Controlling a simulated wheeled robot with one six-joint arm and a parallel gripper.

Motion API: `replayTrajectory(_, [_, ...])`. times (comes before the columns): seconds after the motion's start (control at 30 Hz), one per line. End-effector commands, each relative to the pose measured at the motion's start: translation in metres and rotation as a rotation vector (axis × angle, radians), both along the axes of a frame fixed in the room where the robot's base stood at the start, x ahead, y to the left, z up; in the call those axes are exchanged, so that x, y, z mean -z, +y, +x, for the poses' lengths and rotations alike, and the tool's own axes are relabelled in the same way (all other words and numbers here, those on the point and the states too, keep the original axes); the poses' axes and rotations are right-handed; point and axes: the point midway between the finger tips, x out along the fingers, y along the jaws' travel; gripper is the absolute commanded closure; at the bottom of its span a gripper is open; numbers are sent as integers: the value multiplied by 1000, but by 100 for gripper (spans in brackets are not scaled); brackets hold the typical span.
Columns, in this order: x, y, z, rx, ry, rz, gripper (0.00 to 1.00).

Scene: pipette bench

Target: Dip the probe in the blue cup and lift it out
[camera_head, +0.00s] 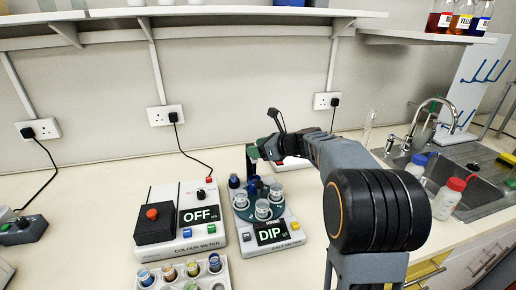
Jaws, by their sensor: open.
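A white device with a DIP display (270,233) stands on the bench with a round dark green turntable (247,213). Several clear cups with pale tops (264,208) and several small dark blue containers (234,181) are on or beside the turntable. Which one is the blue cup, I cannot tell. A dark upright post (250,162) rises at the back of the turntable. My gripper (262,149) is open, small in view, near the top of this post and above the turntable. Whether it touches the post, I cannot tell. I cannot make out the probe for certain.
A colour meter reading OFF (199,215) stands left of the turntable. A white rack (182,283) of small coloured pots is in front. A sink (465,185) and bottles (447,198) are at right. A shelf (190,12) runs above.

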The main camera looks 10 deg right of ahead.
Motion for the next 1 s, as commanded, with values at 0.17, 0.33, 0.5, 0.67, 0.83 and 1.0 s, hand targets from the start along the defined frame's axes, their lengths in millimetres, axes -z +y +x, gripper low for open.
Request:
replayTrajectory(0.17, [-3,-6,-5,2,0,0,48])
replayTrajectory(0.33, [-14,-25,-24,4,-2,-2,48])
replayTrajectory(0.5, [-27,-49,-47,5,-1,-1,48])
replayTrajectory(0.67, [-39,-68,-67,4,-1,-1,48])
replayTrajectory(0.83, [-47,-82,-81,2,-1,0,48])
replayTrajectory(1.0, [-52,-88,-89,1,-1,-1,48])
